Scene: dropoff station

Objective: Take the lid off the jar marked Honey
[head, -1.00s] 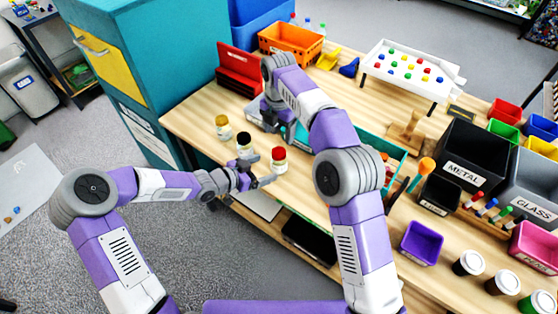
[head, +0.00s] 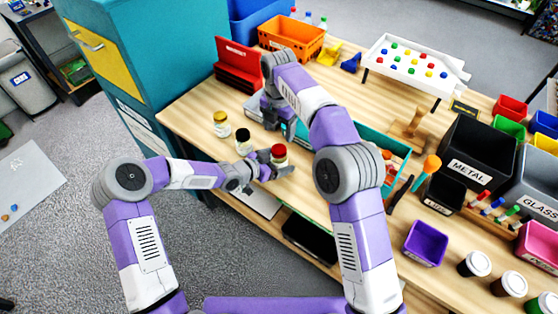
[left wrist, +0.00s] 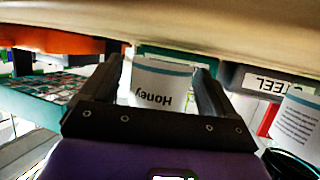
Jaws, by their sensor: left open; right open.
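The jar marked Honey (left wrist: 160,85) stands between the fingers of my left gripper in the left wrist view, its label upside down there. It appears to be the red-lidded jar (head: 279,153) near the table's front edge in the head view. My left gripper (head: 273,166) is open around the jar's body; I cannot tell whether the fingers touch it. The red lid is on the jar. My right gripper (head: 270,112) is open and empty farther back, partly hidden by its own arm.
A black-lidded jar (head: 243,140) and a yellow-lidded jar (head: 221,123) stand to the left. A red box (head: 239,66) and an orange crate (head: 292,40) are behind. A teal tray (head: 397,150) lies to the right, partly hidden by my right arm.

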